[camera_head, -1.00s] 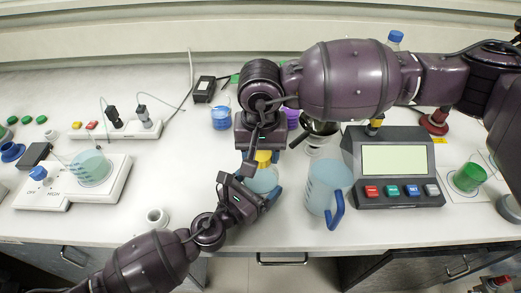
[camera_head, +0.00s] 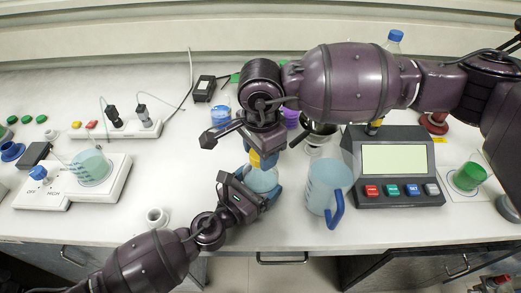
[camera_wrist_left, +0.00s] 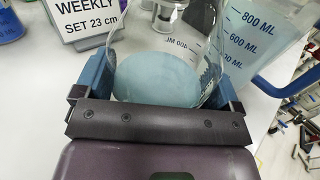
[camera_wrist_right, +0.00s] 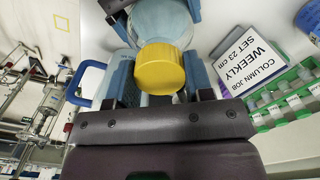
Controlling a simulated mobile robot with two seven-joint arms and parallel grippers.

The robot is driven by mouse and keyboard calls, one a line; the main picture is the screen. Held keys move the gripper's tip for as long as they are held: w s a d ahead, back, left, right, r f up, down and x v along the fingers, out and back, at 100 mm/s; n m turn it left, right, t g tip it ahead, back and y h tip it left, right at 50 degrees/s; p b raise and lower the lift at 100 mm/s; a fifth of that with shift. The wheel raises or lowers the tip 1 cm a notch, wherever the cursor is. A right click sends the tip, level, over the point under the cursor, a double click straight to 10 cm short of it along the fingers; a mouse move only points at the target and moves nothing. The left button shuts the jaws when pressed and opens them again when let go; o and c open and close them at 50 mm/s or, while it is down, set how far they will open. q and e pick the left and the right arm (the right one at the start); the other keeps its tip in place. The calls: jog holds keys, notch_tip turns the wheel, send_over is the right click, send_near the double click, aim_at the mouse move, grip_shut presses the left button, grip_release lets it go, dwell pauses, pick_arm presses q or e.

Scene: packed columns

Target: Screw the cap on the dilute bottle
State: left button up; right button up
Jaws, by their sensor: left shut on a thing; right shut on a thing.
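The dilute bottle (camera_head: 264,180) is a clear flask with pale blue liquid near the bench's front edge. It also shows in the left wrist view (camera_wrist_left: 160,75), between blue fingers. My left gripper (camera_head: 260,183) is shut around its body from the front left. The yellow cap (camera_head: 256,160) is on top of the bottle neck. In the right wrist view the cap (camera_wrist_right: 160,68) sits between the blue fingers of my right gripper (camera_head: 259,156), which is shut on it from above. The neck is hidden under the cap, so I cannot tell how tightly it sits.
A large blue-handled pitcher (camera_head: 322,185) stands just right of the bottle. A device with a screen (camera_head: 393,160) is farther right. A small white cup (camera_head: 157,217) and a beaker on a white plate (camera_head: 90,168) are left. A "WEEKLY" sign (camera_wrist_right: 248,68) stands nearby.

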jog(key=m, duration=0.8)
jog(key=shift+m, duration=0.4)
jog(key=m, duration=0.7)
jog(key=shift+m, duration=0.4)
jog(key=o, duration=1.1)
notch_tip(320, 180, up, 12)
jog(key=shift+f, duration=0.1)
